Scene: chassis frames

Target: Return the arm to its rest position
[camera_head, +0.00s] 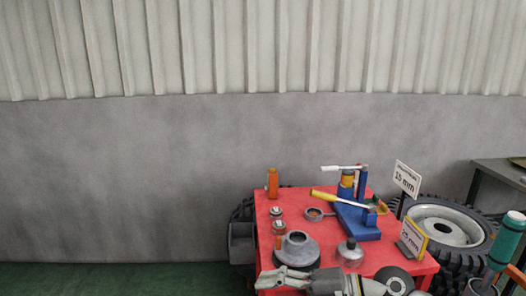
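My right gripper (262,281) shows at the bottom of the head view, with its arm coming in from the right. It is over the front part of the red table (262,212), with its grey fingers pointing left. I see nothing clearly held, but the fingers are too small and side-on to tell whether they are open or shut. The wrist and arm hide part of the table's front edge. My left gripper is not in view.
On the table stand a blue press-like tool (356,222) with a yellow-handled lever, an orange bottle (272,184), a grey conical part (297,250) and a small silver pot (350,254). Green floor (110,280) is clear at left.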

